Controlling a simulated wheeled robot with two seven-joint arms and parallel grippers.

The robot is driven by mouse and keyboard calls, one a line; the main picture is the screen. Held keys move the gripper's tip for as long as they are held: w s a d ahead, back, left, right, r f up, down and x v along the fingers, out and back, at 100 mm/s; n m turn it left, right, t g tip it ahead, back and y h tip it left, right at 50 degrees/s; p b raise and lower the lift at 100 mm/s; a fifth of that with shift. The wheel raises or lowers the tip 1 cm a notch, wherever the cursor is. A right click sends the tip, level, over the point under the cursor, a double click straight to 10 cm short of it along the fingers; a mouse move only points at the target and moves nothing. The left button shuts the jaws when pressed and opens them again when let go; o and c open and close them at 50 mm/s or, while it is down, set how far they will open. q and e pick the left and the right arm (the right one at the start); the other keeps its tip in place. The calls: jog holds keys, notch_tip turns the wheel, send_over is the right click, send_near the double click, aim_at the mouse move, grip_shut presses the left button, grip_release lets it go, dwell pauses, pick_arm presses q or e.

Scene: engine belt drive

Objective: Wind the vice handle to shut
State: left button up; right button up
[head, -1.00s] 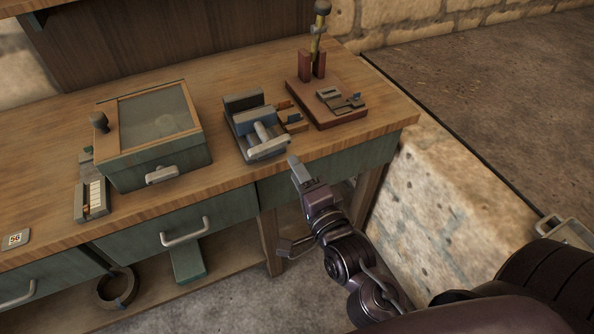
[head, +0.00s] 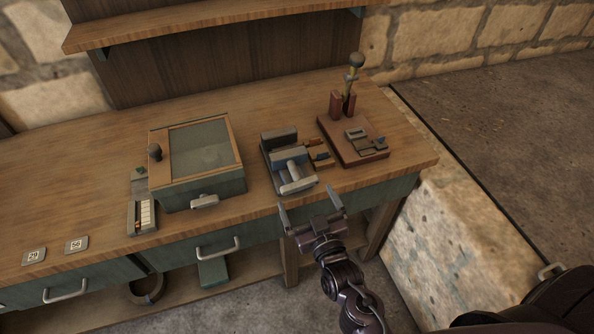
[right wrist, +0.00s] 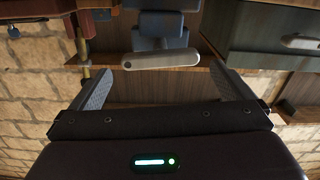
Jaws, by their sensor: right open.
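The vice (head: 284,158) stands on the workbench near its front edge, with a grey body and a blue sliding part. Its pale bar handle (head: 299,187) is at the front, facing me. My right gripper (head: 311,208) is open and empty, just in front of and below the handle, its two fingers spread to either side. In the right wrist view the handle (right wrist: 161,60) lies crosswise beyond the fingertips, between them and apart from both. A gap between the vice jaws cannot be judged clearly. My left gripper is not in view.
A green glass-topped box (head: 203,160) with a knob and front handle stands left of the vice. A red-brown base with an upright lever (head: 352,85) stands to the right. Numbered tags (head: 76,245) lie at the left. Drawer handles (head: 217,248) stick out below the bench top.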

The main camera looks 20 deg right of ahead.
aim_at(302, 188)
jog(key=w+p, duration=0.1)
jog(key=w, duration=0.6)
jog(key=shift+w+a, duration=0.1)
jog(key=shift+w, duration=0.2)
jog(key=c, duration=0.7)
jog(key=shift+m+p, duration=0.4)
jog(key=shift+m, duration=0.4)
jog(key=shift+f, duration=0.1)
jog(key=o, duration=0.7)
jog(key=shift+s, duration=0.1)
